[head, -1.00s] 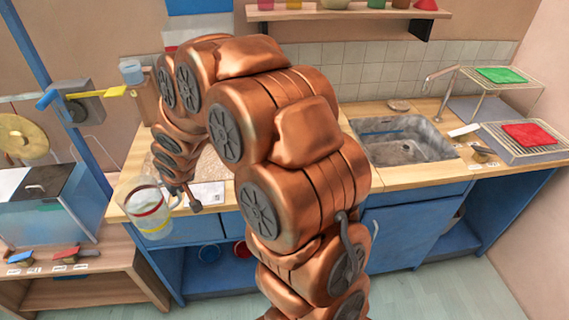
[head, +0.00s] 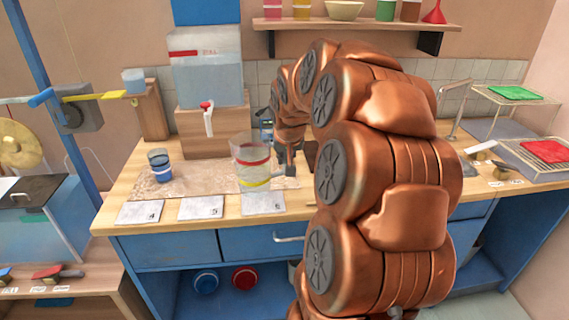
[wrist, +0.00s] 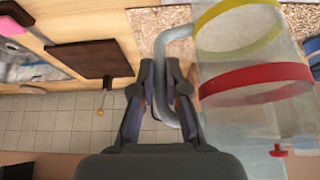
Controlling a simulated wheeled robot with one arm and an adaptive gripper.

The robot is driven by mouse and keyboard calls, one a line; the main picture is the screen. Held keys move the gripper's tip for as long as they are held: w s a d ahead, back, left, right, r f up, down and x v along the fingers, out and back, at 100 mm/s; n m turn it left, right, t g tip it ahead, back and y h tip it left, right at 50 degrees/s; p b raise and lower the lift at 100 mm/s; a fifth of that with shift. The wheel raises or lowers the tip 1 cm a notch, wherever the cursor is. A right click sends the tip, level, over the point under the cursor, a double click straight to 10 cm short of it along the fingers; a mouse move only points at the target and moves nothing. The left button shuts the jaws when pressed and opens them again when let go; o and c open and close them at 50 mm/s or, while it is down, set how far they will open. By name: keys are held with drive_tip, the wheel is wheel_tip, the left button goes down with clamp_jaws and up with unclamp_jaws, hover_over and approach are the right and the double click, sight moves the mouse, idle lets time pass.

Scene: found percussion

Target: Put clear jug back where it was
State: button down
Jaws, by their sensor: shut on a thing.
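The clear jug (head: 252,172), with a red band and a yellow band, is upright at the counter's front left part. My gripper (head: 288,160) is at its right side, shut on its handle. In the wrist view the jug (wrist: 235,120) fills the right side, and its grey handle (wrist: 160,50) runs between the fingers of my gripper (wrist: 160,75). In the head view the jug's base overlaps the back edge of a white card marked 6 (head: 263,203). I cannot tell whether the base touches the counter.
A blue-banded clear cup (head: 159,168) stands to the left on the speckled mat (head: 195,182). Cards marked 4 (head: 140,212) and 5 (head: 201,208) lie along the front edge. A water tank (head: 207,75) with a red-handled tap (head: 208,115) stands behind on a wooden block.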

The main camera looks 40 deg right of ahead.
drive_tip(key=w+d+f+p, duration=0.2)
drive_tip(key=w+d+p, duration=0.1)
drive_tip(key=d, duration=0.3)
drive_tip(key=w+d+f+p, duration=0.2)
drive_tip(key=w+d+p, duration=0.1)
drive_tip(key=d, duration=0.4)
drive_tip(key=shift+w+d+f, duration=0.15)
drive_tip(key=shift+w+f, duration=0.25)
drive_tip(key=shift+w, duration=0.15)
drive_tip(key=shift+f, duration=0.1)
drive_tip(key=shift+f, duration=0.15)
drive_tip(key=c, duration=1.2)
unclamp_jaws()
drive_tip(key=shift+r, duration=0.2)
